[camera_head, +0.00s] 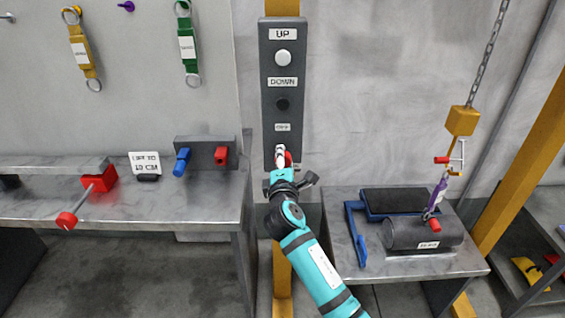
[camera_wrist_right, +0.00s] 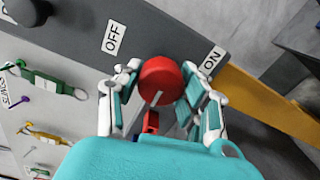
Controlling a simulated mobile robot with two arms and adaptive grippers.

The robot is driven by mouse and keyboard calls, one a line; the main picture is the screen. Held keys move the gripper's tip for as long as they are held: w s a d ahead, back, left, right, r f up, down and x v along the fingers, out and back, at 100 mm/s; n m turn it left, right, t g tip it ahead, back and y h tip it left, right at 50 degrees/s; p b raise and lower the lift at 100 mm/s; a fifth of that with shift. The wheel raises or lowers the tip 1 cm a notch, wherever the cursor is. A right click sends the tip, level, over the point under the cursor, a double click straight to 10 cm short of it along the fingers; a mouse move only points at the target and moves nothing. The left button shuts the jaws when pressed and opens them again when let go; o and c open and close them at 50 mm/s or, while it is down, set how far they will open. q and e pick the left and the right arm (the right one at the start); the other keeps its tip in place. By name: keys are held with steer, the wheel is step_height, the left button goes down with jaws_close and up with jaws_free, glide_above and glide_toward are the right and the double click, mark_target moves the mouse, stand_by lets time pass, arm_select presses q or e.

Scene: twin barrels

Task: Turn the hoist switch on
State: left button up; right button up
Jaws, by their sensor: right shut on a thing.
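The hoist switch is a round red knob with a pale pointer line, low on the grey control panel (camera_head: 268,55). In the right wrist view the knob (camera_wrist_right: 160,75) sits between an OFF label (camera_wrist_right: 114,37) and an ON label (camera_wrist_right: 212,60). Its pale line is on the near side of its face, and I cannot tell its setting. My right gripper (camera_head: 281,157) is at the panel's lower end and mostly hides the knob in the head view. In the right wrist view its fingers (camera_wrist_right: 160,95) are closed around the knob. My left gripper is not in view.
The panel hangs on a yellow post (camera_head: 282,8). A chain hoist hook (camera_head: 437,195) is by a dark barrel (camera_head: 423,232) on the right table. A metal bench (camera_head: 215,203) with red and blue handled parts stands at left. Tagged straps (camera_head: 187,45) hang on the wall.

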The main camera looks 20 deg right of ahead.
steer(key=shift+m, duration=0.3)
steer(key=o, duration=1.2)
steer(key=v, duration=1.2)
steer(key=shift+f, duration=0.15)
